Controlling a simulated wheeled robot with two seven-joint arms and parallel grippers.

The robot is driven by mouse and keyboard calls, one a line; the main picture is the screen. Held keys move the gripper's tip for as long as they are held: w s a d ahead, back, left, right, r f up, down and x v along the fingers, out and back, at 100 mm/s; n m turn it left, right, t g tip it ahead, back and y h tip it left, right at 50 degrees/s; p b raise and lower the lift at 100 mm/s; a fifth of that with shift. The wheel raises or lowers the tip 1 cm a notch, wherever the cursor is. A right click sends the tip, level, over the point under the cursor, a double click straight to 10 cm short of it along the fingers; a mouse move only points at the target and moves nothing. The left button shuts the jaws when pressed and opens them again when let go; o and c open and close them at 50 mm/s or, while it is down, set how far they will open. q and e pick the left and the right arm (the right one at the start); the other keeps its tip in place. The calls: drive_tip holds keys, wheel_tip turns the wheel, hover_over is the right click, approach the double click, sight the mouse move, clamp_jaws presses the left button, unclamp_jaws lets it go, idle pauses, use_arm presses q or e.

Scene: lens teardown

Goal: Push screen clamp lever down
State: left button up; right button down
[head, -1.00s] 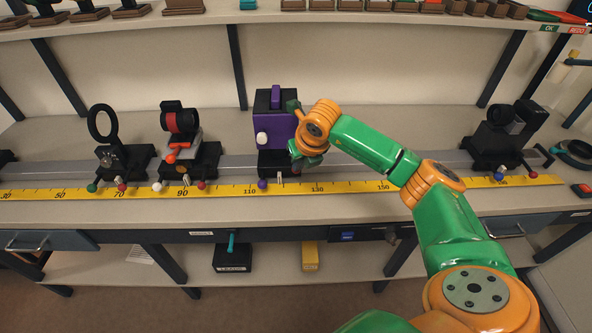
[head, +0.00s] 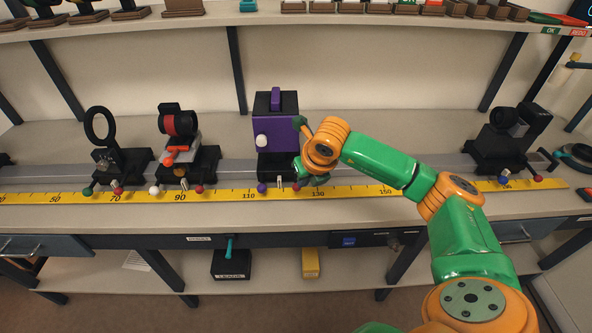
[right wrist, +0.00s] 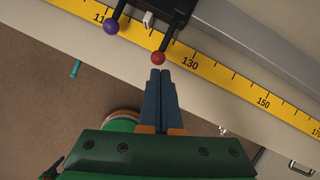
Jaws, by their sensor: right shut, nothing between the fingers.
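The screen unit is a purple-faced black box (head: 277,135) with a white knob, standing on the rail in the head view. At its base are a lever with a purple ball (head: 262,187) and one with a red ball (head: 295,187). The right wrist view shows the purple ball (right wrist: 110,27) and the red ball (right wrist: 157,58) on dark stems. My right gripper (right wrist: 160,73) is shut and empty. Its tips appear just short of the red ball; contact cannot be told. In the head view my right gripper (head: 306,180) is beside the base's right side, its fingertips mostly hidden. My left gripper is not in view.
A yellow ruler (head: 350,191) runs along the front of the grey rail (head: 385,166). A ring holder (head: 101,127) and a red-banded lens holder (head: 180,124) stand left on the rail. A black unit (head: 500,140) stands right. The rail between screen and right unit is clear beneath my arm.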

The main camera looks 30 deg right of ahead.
drive_tip(key=b+v, duration=0.1)
drive_tip(key=v, duration=0.6)
idle(0.3)
